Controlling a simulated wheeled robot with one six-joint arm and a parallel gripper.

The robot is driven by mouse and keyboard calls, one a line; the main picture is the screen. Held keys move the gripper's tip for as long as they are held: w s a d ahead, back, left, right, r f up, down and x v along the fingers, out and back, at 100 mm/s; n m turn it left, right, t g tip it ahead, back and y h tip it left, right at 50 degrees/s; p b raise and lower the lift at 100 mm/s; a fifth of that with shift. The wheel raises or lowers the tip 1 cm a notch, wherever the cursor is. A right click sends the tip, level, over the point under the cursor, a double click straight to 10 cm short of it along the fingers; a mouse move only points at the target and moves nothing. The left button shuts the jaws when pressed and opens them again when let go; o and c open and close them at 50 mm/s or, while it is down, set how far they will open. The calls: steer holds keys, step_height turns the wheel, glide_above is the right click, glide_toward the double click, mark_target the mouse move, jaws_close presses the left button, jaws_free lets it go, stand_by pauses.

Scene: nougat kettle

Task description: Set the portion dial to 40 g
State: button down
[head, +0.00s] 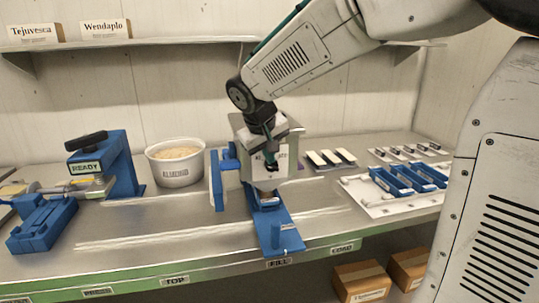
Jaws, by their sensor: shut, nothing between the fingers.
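A steel filling machine (241,128) stands at the middle of the bench, above a blue stand (272,225) that reaches to the front edge. A white plate (283,163) with dark lettering is on its front, mostly covered by my gripper. My gripper (271,166) points down in front of this plate and is shut with nothing in it. I cannot make out the portion dial or its setting; my gripper and wrist hide much of the machine's front. I cannot tell whether the fingertips touch anything.
Blue moulds (392,180) lie on a white board (382,206) to the right. A shelf (160,41) runs along the wall behind. Bare steel lies left of the stand.

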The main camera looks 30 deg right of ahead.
steer(key=shift+a, duration=0.2)
stand_by(0.4)
steer(key=shift+w, duration=0.1)
steer(key=w+d+r+v, duration=0.1)
steer(key=v, duration=1.3)
steer(key=s+f+y, duration=0.1)
steer(key=s+f, duration=0.4)
steer(key=s, duration=0.4)
steer(key=s+f+g+y, duration=0.1)
steer(key=s+f, duration=0.4)
steer(key=s, duration=0.4)
steer(key=s+f+g+y, duration=0.1)
steer(key=s+f+y, duration=0.1)
steer(key=s+f, duration=0.4)
steer(key=s+d, duration=0.1)
steer(key=s, duration=0.2)
steer(key=shift+s, duration=0.3)
